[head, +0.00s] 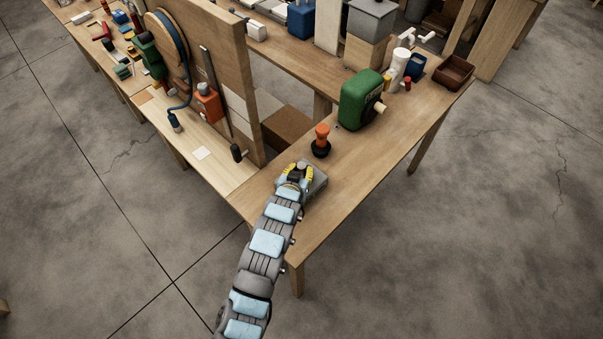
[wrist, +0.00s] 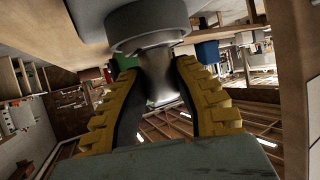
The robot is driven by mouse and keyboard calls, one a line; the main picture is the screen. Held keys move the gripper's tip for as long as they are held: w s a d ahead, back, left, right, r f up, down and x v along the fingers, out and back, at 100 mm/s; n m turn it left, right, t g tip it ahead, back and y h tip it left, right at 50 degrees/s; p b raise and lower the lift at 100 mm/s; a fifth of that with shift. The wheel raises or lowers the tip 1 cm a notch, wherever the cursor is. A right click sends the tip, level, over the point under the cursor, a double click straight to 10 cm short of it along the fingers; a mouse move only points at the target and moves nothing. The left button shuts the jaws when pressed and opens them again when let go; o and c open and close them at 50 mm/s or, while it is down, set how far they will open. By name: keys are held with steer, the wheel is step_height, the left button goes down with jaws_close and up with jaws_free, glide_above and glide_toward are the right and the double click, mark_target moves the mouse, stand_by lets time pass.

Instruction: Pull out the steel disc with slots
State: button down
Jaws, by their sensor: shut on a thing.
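My gripper (head: 297,173) reaches a grey box (head: 316,184) on the near part of the bench. In the wrist view its yellow ridged fingers (wrist: 158,80) are shut on the narrow neck of a steel piece, which I take as the steel disc (wrist: 147,27). The broad round part of the disc lies against or close to a light grey face (wrist: 88,14) at the top; I cannot tell whether it is seated. No slots show from this side. In the head view my gripper mostly hides the disc.
An orange-and-black knob-like thing (head: 321,141) stands just behind the box. A green machine (head: 360,100) is farther back. A wooden upright panel (head: 235,75) stands to the left. The bench's right edge is clear, with open floor (head: 500,180) beyond.

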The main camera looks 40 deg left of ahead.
mark_target(301, 167)
steer(key=shift+r+p, duration=0.45)
steer(key=shift+r, duration=0.35)
stand_by(0.4)
steer(key=shift+r+p, duration=1.6)
steer(key=shift+r, duration=1)
